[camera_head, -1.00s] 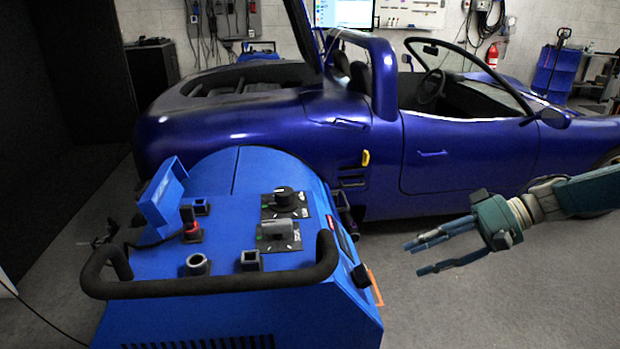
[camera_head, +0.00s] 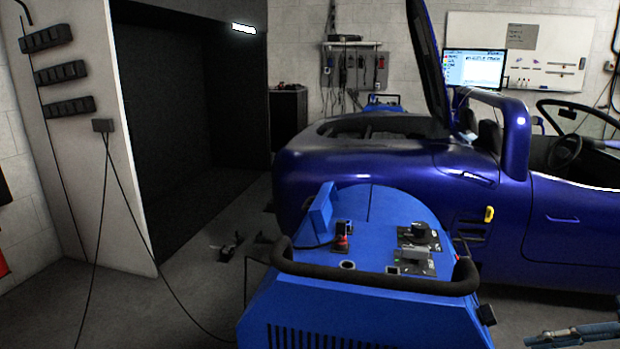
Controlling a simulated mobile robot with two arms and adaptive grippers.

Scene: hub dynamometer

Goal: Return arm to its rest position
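My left arm and gripper are not in view.
The blue unit has a black handlebar (camera_head: 375,281), a knob (camera_head: 420,231) and a red switch (camera_head: 341,244) on top. A blue open car (camera_head: 390,195) stands behind it. Cables hang from a white wall (camera_head: 85,140) at left.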

